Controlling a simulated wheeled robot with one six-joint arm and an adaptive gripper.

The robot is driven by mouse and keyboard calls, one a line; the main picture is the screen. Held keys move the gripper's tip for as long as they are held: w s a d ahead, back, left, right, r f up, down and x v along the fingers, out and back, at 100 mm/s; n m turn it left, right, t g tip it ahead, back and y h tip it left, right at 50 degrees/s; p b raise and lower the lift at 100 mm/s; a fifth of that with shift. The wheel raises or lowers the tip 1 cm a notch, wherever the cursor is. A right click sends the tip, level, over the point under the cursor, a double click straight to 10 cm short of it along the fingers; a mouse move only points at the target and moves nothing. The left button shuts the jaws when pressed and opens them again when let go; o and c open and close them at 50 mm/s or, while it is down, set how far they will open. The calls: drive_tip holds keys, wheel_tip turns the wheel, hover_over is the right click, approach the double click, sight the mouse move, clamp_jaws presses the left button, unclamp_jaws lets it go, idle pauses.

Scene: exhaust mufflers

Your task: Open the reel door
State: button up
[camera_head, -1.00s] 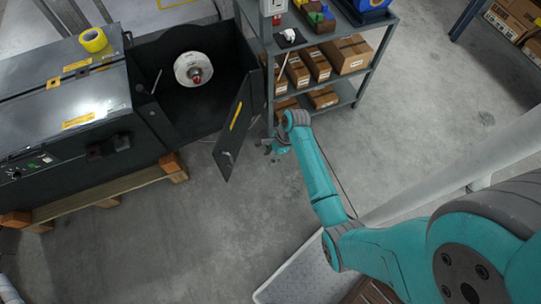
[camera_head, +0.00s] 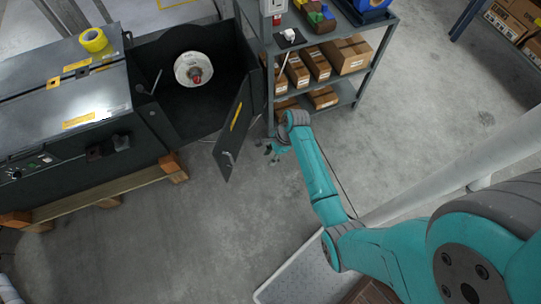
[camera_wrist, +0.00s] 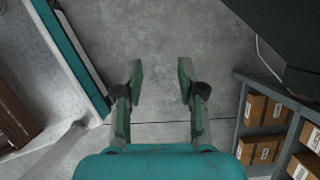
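The reel door (camera_head: 234,130) is a dark panel with a yellow label and a small handle (camera_head: 229,157). It stands swung out from the black machine, and the reel compartment (camera_head: 175,105) behind it is exposed, with a white reel (camera_head: 193,69) inside. My gripper (camera_head: 272,152) is to the right of the door's lower part, apart from it in the head view. In the wrist view my gripper (camera_wrist: 160,82) has its two fingers spread apart, with only bare floor between them. The door is not clearly identifiable in the wrist view.
A grey shelf unit (camera_head: 362,83) with cardboard boxes (camera_head: 347,55) stands behind my arm, close to the door. The shelf also shows at the right of the wrist view (camera_wrist: 241,118). Wooden supports (camera_head: 110,190) carry the machine. The floor (camera_head: 215,240) in front is clear.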

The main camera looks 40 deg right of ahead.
drive_tip(key=v, duration=1.2)
